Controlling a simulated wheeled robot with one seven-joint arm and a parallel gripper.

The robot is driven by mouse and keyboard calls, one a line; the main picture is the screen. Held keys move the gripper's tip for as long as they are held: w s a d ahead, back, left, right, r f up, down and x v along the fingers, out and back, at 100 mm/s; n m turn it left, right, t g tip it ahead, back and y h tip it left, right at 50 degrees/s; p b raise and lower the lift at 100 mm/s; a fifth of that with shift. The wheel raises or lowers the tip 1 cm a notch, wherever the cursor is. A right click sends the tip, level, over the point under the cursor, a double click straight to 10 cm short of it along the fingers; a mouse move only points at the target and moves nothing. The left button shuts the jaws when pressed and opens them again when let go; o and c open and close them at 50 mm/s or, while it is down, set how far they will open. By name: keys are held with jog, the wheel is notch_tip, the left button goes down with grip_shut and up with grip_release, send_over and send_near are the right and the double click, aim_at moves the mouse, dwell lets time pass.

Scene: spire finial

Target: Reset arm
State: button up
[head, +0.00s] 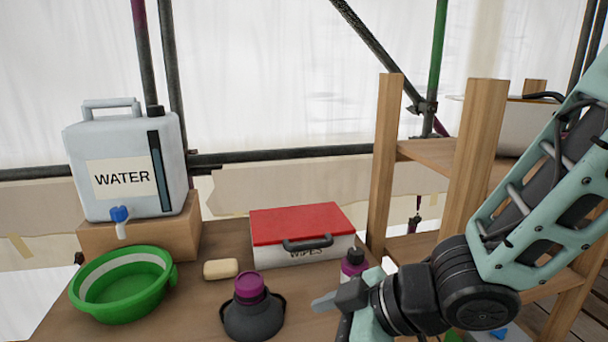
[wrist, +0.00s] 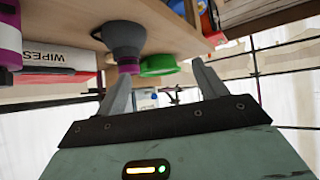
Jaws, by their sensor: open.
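My gripper (head: 328,303) is low at the right front of the wooden table in the head view, with my arm reaching in from the right. In the wrist view my gripper (wrist: 161,88) shows two grey fingers spread apart with nothing held between them. The wrist picture appears upside down. A dark grey container with a purple top (head: 251,308) stands left of the gripper; it also shows beyond the fingers in the wrist view (wrist: 124,38). A purple bottle (head: 354,263) stands just behind the gripper. The second finger is hidden in the head view.
A white wipes box with a red lid (head: 297,224), a soap bar (head: 221,269), a green basin (head: 122,285) and a water jug (head: 127,165) on a wooden block stand on the table. A wooden shelf (head: 470,150) rises at the right, behind my arm.

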jog(key=s+d+r+m+g+h+p, duration=0.3)
jog(key=s+d+r+m+h, duration=0.1)
jog(key=s+d+m+h, duration=0.3)
jog(key=s+d+h, duration=0.2)
jog(key=s+d, duration=0.2)
jog(key=d, duration=0.1)
jog(key=shift+s+r+g, duration=0.15)
jog(key=shift+s+g, duration=0.1)
jog(key=shift+g, duration=0.05)
dwell(0.3)
